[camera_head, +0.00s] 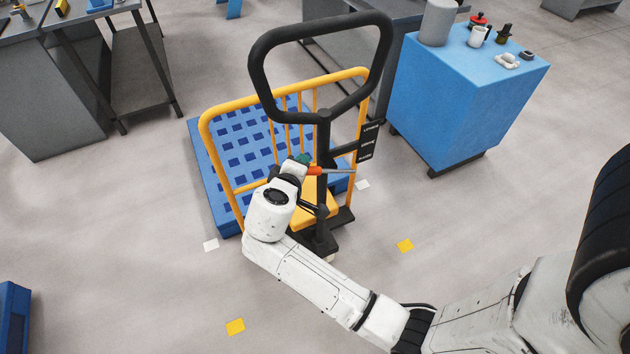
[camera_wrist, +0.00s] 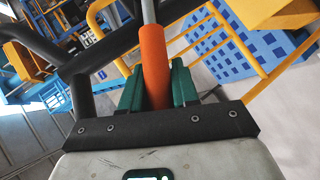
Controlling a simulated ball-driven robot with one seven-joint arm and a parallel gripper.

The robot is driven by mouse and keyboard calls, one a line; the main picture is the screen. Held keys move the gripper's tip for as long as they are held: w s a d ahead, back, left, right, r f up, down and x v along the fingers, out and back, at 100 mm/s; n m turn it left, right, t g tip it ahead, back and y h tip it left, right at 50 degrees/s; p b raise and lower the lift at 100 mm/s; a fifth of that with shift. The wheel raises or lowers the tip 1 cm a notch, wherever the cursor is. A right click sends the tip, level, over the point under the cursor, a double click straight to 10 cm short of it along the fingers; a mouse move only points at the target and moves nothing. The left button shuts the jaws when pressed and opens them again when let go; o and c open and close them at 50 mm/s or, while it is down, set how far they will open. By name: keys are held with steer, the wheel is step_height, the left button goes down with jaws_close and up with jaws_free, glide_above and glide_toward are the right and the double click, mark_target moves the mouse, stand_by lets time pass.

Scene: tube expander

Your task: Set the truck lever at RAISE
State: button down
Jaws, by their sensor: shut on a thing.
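The truck (camera_head: 323,140) has a black loop handle on a dark column and a yellow rail frame. Its lever (camera_head: 314,171) has an orange grip and a thin grey rod that points right in the head view. A dark label plate (camera_head: 369,143) with three small lines of text stands beside it; the words are barely legible. The rod's tip is near the plate's lower end. My gripper (camera_head: 303,160) is at the orange grip. In the wrist view its green fingers (camera_wrist: 158,84) are shut on either side of the orange grip (camera_wrist: 154,60).
A blue slatted pallet (camera_head: 205,180) lies behind the yellow frame. A blue cabinet (camera_head: 450,95) with small items on top stands at the right, and grey benches (camera_head: 50,90) stand at the left. The floor in front is clear except for flat yellow and white markers.

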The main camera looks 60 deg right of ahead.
steer(key=shift+s+f, duration=0.1)
steer(key=c, duration=0.9)
jaws_free()
steer(key=p+v, duration=0.3)
steer(key=v, duration=0.4)
steer(key=shift+p, duration=0.4)
steer(key=s+a+f+g+y, duration=0.1)
steer(key=s+a+f+y, duration=0.1)
steer(key=s, duration=0.4)
steer(key=s+a+f+y, duration=0.2)
steer(key=s+a+y, duration=0.2)
steer(key=s+y, duration=0.2)
steer(key=s+a+f+m+g+y, duration=0.1)
steer(key=s+a+f+y, duration=0.1)
steer(key=s, duration=0.4)
steer(key=shift+s+a+f+g+y, duration=0.1)
steer(key=shift+a+f+g+y, duration=0.3)
steer(key=shift+y, duration=0.5)
